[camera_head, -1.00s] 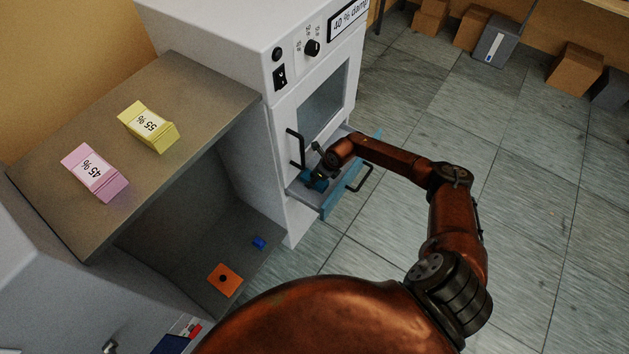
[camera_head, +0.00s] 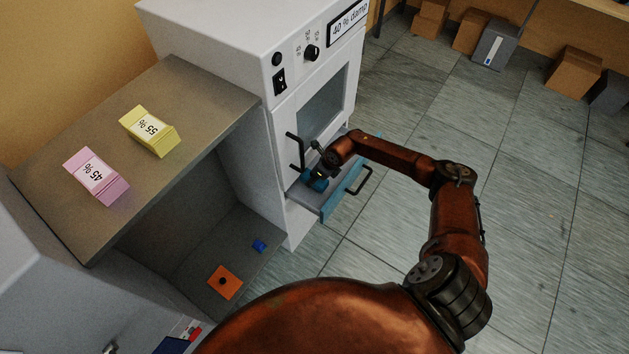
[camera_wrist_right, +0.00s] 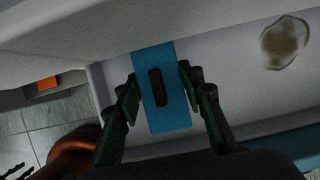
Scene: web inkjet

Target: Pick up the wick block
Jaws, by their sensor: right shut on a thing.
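The wick block, a blue block with a dark slot, is between the fingers of my right gripper (camera_wrist_right: 160,97) in the right wrist view, where the block (camera_wrist_right: 171,118) shows clearly. In the head view my right gripper (camera_head: 322,168) reaches into the open blue-fronted drawer (camera_head: 334,202) of the white cabinet. The blue block (camera_head: 315,184) shows just under it there. The gripper is shut on the block's two sides. Whether the block is clear of the drawer floor I cannot tell.
The white cabinet (camera_head: 264,150) has a black door handle just above the drawer. A pale round patch (camera_wrist_right: 285,42) lies beside the block. An orange plate (camera_head: 225,283) and small blue piece (camera_head: 259,246) lie on the lower shelf.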

